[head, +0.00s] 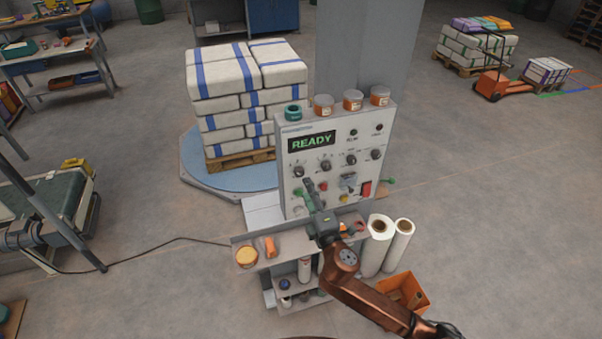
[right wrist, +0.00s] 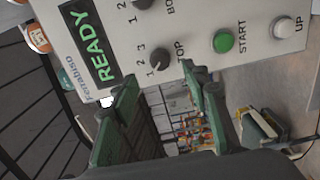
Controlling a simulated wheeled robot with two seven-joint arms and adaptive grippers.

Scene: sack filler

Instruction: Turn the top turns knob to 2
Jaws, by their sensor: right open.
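The top turns knob (right wrist: 159,60) is a small dark knob on the grey control panel, marked TOP with 1, 2 and 3 beside it in the right wrist view. In the head view it is the leftmost knob (head: 299,172), under the display. I cannot make out which number its pointer faces. My right gripper (head: 309,186) is open and empty in front of the panel's lower left. In the right wrist view its green fingers (right wrist: 158,82) lie either side of the knob's line, with their tips short of it; contact is not visible. My left gripper is not in view.
The display (head: 312,142) reads READY. A green START button (right wrist: 223,42) and a white UP button (right wrist: 282,27) sit near the knob. Jars (head: 353,99) stand on the panel's top. A shelf (head: 285,246) with small items juts out below. White rolls (head: 377,247) stand right.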

